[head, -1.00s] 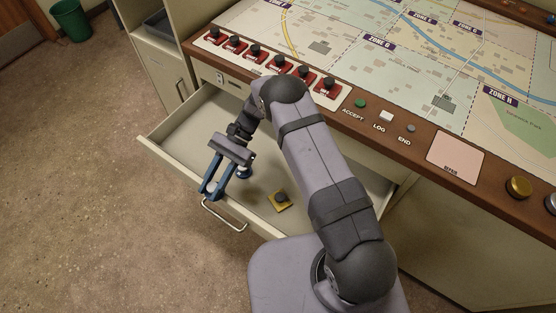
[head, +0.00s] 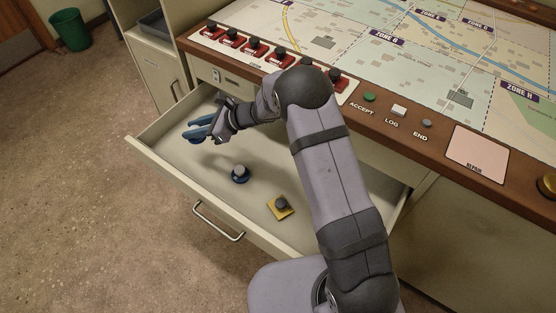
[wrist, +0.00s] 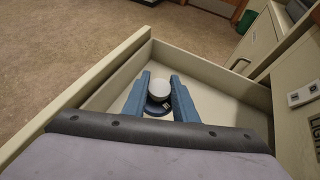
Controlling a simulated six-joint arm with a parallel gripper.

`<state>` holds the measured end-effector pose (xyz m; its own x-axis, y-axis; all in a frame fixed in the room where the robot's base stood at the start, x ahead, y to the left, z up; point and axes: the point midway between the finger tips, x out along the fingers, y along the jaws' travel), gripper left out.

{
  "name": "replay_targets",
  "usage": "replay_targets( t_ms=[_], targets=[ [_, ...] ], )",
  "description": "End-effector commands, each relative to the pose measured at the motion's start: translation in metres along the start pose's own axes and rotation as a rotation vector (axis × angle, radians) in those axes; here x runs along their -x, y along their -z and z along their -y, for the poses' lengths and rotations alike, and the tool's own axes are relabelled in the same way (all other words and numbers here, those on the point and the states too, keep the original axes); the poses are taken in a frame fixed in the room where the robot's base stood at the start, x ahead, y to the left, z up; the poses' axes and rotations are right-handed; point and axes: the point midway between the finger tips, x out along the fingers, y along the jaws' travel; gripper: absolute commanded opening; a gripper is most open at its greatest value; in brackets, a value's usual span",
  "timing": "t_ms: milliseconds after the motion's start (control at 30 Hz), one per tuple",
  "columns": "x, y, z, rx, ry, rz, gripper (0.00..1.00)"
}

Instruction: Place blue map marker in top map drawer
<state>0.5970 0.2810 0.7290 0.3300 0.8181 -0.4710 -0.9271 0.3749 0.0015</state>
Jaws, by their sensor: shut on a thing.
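My gripper (head: 192,132) is over the left end of the open top drawer (head: 245,220), its fingers pointing left. In the wrist view, its two blue fingers (wrist: 159,78) are shut on a blue map marker with a pale grey knob (wrist: 158,90) and a dark blue base (wrist: 157,108). In the head view the held marker is mostly hidden by the fingers. It appears to be above the drawer floor.
The drawer's front wall with its handle (head: 218,222) and its left side wall enclose the gripper's area. The console edge (head: 400,130) with red switches (head: 230,38) is behind it. The drawer floor is bare left of the standing blue marker.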

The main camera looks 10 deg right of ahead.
Motion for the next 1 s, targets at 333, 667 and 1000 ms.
replay_targets(
  t_ms=[333, 667, 1000],
  targets=[
    [-0.008, 0.015, 0.0, -0.003, -0.001, -0.002, 0.03],
    [-0.028, 0.053, 0.0, -0.001, 0.0, 0.0, 0.03],
    [-0.035, 0.067, 0.0, -0.001, -0.002, -0.001, 0.03]
  ],
)
